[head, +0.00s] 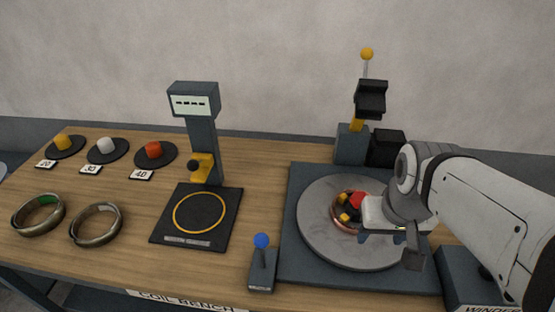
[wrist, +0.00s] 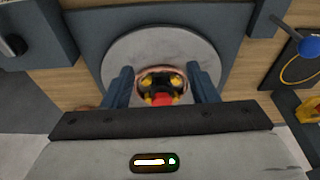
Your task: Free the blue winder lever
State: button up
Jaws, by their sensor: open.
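The blue-knobbed winder lever (head: 262,243) stands upright on a small dark base at the front edge of the bench, left of the winder. Its blue knob (wrist: 309,46) shows at the right edge of the wrist view. My gripper (head: 388,242) is over the winder's round grey plate (head: 320,240), well to the right of the lever. In the wrist view my gripper (wrist: 162,88) is open, its two fingers on either side of the hub. The hub (wrist: 162,82) has yellow pieces and a red part, with a copper ring around it. Whether the fingers touch the ring is unclear.
A scale with a dark pad (head: 197,239) and a display post (head: 201,130) stands left of the winder. Two metal rings (head: 96,224) lie at left, below several coloured weights on dark discs (head: 108,151). A post with an orange ball (head: 367,54) rises behind the plate.

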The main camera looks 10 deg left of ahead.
jog(key=w+a+r+n+g+p, duration=0.1)
jog(key=w+a+n, duration=0.1)
jog(key=w+a+r+n+p, duration=0.1)
jog(key=w+a+r+n, duration=0.1)
jog(key=a+n, duration=0.1)
jog(key=w+a+r+n+g+y+p, duration=0.1)
jog(key=w+a+n, duration=0.1)
jog(key=w+a, duration=0.1)
jog(key=shift+a+r+g, duration=0.15)
jog(key=shift+r+g, duration=0.15)
jog(key=c, duration=0.7)
jog(key=w+a+n+g+p, duration=0.1)
jog(key=a+n, duration=0.1)
jog(key=a, duration=0.2)
jog(key=w+a+n+g+p, duration=0.1)
jog(key=w+a+n, duration=0.1)
jog(key=a+n, duration=0.1)
jog(key=w+a+r+n+p, duration=0.1)
jog(key=a+n, duration=0.2)
jog(key=a, duration=0.1)
jog(key=shift+w+a+g, duration=0.3)
jog(key=shift+g, duration=0.1)
grip_shut()
jog(key=shift+a+n, duration=0.45)
jog(key=shift+n, duration=0.05)
